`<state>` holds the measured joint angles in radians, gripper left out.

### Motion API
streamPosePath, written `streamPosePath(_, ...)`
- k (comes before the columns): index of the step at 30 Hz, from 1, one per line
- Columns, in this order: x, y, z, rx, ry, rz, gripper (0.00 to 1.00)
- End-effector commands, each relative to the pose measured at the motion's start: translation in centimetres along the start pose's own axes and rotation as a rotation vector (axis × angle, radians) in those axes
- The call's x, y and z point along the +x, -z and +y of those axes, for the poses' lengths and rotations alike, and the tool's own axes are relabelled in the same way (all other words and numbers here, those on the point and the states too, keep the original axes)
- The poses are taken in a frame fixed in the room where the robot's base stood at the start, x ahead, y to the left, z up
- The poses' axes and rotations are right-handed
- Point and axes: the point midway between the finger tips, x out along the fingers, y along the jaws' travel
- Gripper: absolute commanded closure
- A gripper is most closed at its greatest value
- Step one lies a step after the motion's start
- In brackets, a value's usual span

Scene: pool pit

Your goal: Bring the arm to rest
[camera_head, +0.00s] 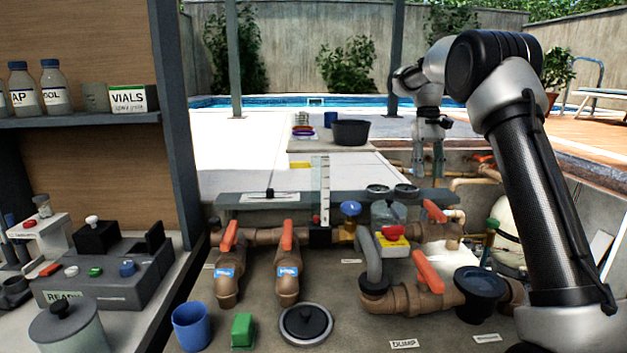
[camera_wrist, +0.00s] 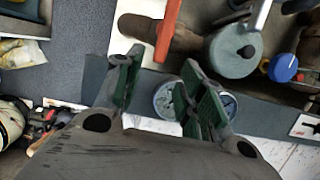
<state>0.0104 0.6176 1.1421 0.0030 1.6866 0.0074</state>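My arm rises from the right side of the head view and bends over toward the back. My gripper (camera_head: 429,172) hangs from it, pointing down, above the back part of the pipework and apart from it. In the wrist view my gripper (camera_wrist: 162,62) shows two fingers with green pads, spread apart with nothing between them. Two round gauges (camera_wrist: 168,100) show behind the fingers, on a grey ledge. The same gauges (camera_head: 378,190) lie on the ledge in the head view, left of and below the gripper.
Pipes with orange-handled valves (camera_head: 287,235) fill the pit. A clear canister with a red-and-yellow block (camera_head: 392,238) stands near the ledge. A blue cup (camera_head: 191,326) and green block (camera_head: 242,330) are in front. A shelf post (camera_head: 175,120) stands left. Open air surrounds the gripper.

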Motion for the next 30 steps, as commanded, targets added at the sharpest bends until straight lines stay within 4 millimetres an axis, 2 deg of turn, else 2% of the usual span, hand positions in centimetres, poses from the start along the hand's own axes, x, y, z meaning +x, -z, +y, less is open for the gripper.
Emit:
streamPosePath(1, 1.9, -0.2, 0.0, 0.0, 0.0, -0.004, 0.61)
streamPosePath(5, 3.7, -2.9, 0.0, -0.002, 0.0, 0.055, 0.61)
streamPosePath(8, 4.3, -6.6, 0.0, -0.003, 0.0, 0.118, 0.61)
streamPosePath(14, 5.7, -15.8, 0.0, -0.007, 0.0, 0.262, 0.61)
streamPosePath(18, 7.5, -22.7, 0.1, -0.009, 0.0, 0.364, 0.61)
streamPosePath(24, 11.2, -31.2, 0.1, -0.012, 0.001, 0.495, 0.61)
streamPosePath(27, 12.5, -34.2, 0.1, -0.014, 0.001, 0.545, 0.61)
streamPosePath(30, 12.4, -35.9, 0.1, -0.015, 0.001, 0.603, 0.61)
